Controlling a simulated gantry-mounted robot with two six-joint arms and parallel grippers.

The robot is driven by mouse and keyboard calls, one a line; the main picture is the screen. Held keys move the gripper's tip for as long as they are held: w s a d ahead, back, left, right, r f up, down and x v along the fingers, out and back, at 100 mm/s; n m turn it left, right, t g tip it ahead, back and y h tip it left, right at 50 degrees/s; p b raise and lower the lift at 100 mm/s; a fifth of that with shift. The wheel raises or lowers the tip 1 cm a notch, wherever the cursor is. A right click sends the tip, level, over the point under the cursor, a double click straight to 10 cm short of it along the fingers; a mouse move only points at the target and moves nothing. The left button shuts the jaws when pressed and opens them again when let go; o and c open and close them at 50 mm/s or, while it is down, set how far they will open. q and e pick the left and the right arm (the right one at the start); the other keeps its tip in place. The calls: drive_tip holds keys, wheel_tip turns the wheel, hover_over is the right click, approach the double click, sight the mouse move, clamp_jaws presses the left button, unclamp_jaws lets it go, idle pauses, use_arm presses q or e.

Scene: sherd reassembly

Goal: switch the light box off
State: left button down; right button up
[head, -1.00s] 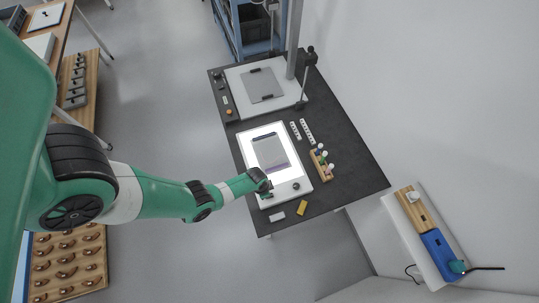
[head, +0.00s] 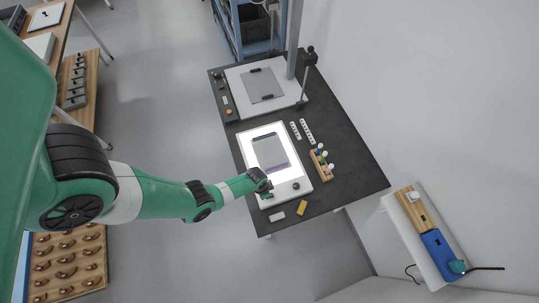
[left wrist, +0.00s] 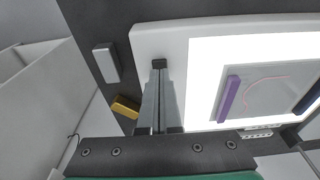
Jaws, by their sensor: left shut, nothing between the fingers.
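The light box (head: 247,143) is a white slab on the dark table, and its panel glows bright white. It also shows in the left wrist view (left wrist: 180,40), with the lit panel (left wrist: 205,70) to the right. A dark round knob (head: 296,186) sits on the box's near border. My left gripper (head: 268,193) is over the near-left corner of that border, left of the knob. In the left wrist view its fingers (left wrist: 158,66) are together, empty, over the white border. I cannot tell whether they touch it. My right gripper is not in view.
A grey sheet (head: 268,150) with a purple bar (left wrist: 229,97) lies on the panel. A yellow block (head: 302,208) and a pale block (head: 277,216) lie near the table's front edge. A wooden rack (head: 319,167) of small items stands right of the box.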

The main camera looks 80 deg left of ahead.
use_arm(q)
drive_tip(key=shift+f+b, duration=0.95)
drive_tip(key=shift+f, duration=0.05)
idle(0.5)
drive_tip(key=shift+r, duration=0.1)
wheel_tip(320, 180, up, 7)
drive_tip(key=p, duration=0.7)
idle(0.4)
